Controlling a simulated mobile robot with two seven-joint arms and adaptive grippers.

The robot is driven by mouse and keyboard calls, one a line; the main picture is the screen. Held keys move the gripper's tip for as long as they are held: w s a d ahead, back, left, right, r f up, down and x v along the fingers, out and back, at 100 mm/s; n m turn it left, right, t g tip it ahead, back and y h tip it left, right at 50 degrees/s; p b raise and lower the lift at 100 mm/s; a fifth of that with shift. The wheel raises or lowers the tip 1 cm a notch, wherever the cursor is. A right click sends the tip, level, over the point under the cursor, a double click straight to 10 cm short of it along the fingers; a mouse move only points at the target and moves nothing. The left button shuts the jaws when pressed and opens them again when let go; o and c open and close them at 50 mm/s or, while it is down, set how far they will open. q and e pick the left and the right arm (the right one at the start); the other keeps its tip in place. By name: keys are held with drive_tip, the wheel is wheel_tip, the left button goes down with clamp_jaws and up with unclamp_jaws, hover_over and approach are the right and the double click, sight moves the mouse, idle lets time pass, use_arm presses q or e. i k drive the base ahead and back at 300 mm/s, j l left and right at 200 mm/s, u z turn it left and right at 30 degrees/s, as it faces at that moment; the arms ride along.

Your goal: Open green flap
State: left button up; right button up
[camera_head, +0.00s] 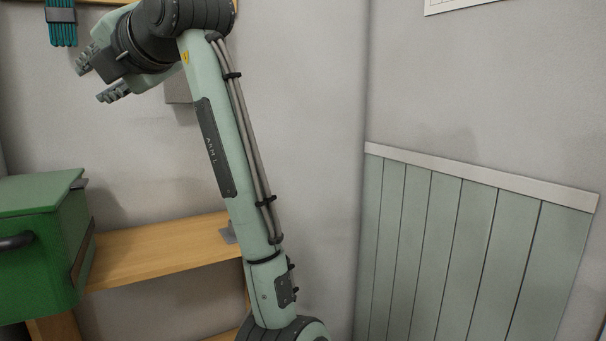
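A green box (38,262) sits at the left edge on a wooden shelf, partly cut off by the frame. Its green top flap (38,191) lies over the box and looks closed. A dark tab (80,184) shows at the flap's right corner and a dark handle (16,241) on the front. My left gripper (93,83) is up at the upper left, above the box and clear of it. Its two fingers are spread apart with nothing between them. My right gripper is not in view.
The wooden shelf (160,257) runs right from the box, with a small grey bracket (229,232) on it. Teal-bristled item (62,30) hangs at the top left. A grey wall and green panelling (455,250) close off the right side.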

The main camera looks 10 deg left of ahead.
sight(32, 193)
drive_tip(key=k+l, duration=0.1)
drive_tip(key=l, duration=0.25)
drive_tip(key=k+l, duration=0.1)
drive_tip(key=l, duration=0.2)
drive_tip(key=k+l, duration=0.1)
drive_tip(key=l, duration=0.25)
drive_tip(key=k+l, duration=0.15)
drive_tip(key=l, duration=0.2)
